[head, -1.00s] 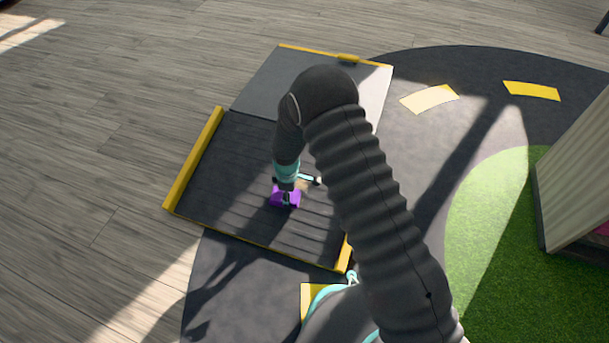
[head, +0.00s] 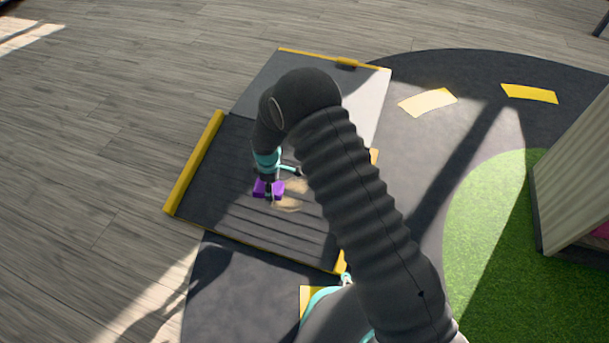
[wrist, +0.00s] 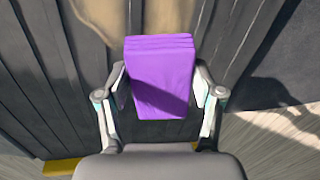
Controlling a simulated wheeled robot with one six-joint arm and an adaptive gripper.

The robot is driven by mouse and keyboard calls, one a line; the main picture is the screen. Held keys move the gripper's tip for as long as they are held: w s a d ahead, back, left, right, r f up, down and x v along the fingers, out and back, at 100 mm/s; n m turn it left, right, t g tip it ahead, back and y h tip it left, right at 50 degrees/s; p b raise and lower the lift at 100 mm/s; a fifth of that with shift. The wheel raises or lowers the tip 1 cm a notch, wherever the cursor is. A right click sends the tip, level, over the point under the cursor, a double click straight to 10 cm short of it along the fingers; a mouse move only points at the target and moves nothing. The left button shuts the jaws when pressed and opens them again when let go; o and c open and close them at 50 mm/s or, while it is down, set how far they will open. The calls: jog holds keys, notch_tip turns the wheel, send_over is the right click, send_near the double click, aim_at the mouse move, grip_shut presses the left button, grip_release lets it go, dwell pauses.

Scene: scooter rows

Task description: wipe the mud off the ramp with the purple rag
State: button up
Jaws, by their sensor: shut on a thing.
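The purple rag (head: 268,189) is folded into a block and held between the fingers of my gripper (wrist: 160,95). In the wrist view the rag (wrist: 160,75) fills the space between both fingers. The ramp (head: 220,185) is dark grey with grooves and yellow side edges. Tan mud (head: 291,196) lies on the ramp just right of the rag in the head view. In the wrist view the mud (wrist: 105,15) spreads beyond the rag. The rag is at or close to the ramp's surface; contact cannot be told. My arm hides part of the ramp's right side.
A lighter grey panel (head: 275,80) with a yellow far edge adjoins the ramp. A dark mat with yellow dashes (head: 530,93) and green turf (head: 500,200) lie to the right. A pale ribbed box (head: 575,175) stands at the right edge. Wooden floor (head: 90,130) at left is clear.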

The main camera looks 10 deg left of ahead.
jog(key=shift+r+p, duration=0.8)
jog(key=shift+r, duration=1.25)
jog(key=shift+d, duration=0.1)
